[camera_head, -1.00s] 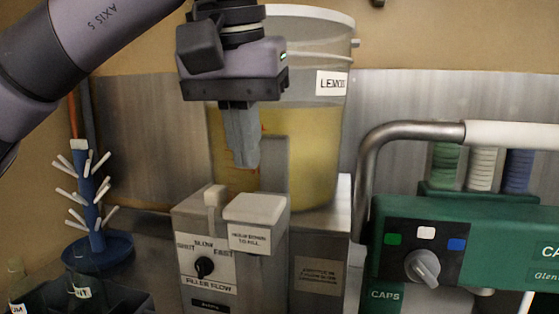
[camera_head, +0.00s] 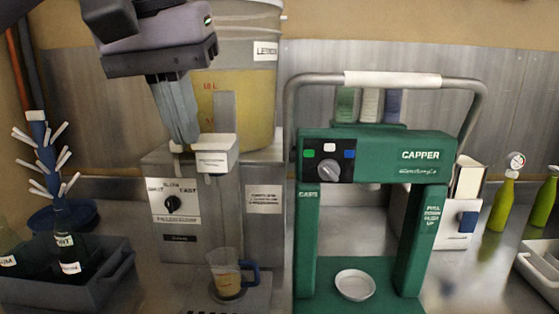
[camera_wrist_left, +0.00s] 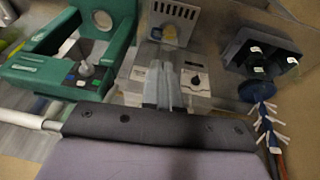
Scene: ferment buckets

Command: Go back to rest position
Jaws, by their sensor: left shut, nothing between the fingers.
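My left gripper (camera_head: 181,138) comes in from the upper left in the head view. It is shut and empty, its fingers pointing down in front of the clear bucket of yellow liquid labelled LEMON (camera_head: 238,95). The fingertips look close to the top of the filler machine (camera_head: 170,232), beside its white press block (camera_head: 218,152); I cannot tell whether they touch. In the left wrist view the shut fingers (camera_wrist_left: 163,88) overlap the filler machine (camera_wrist_left: 196,82). My right gripper is not in view.
A green capper (camera_head: 375,150) stands right of the filler. A jug (camera_head: 228,275) with amber liquid stands under the filler. A dark crate with bottles (camera_head: 85,285) and a blue bottle tree (camera_head: 44,160) are at left. Green bottles (camera_head: 502,205) stand at far right.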

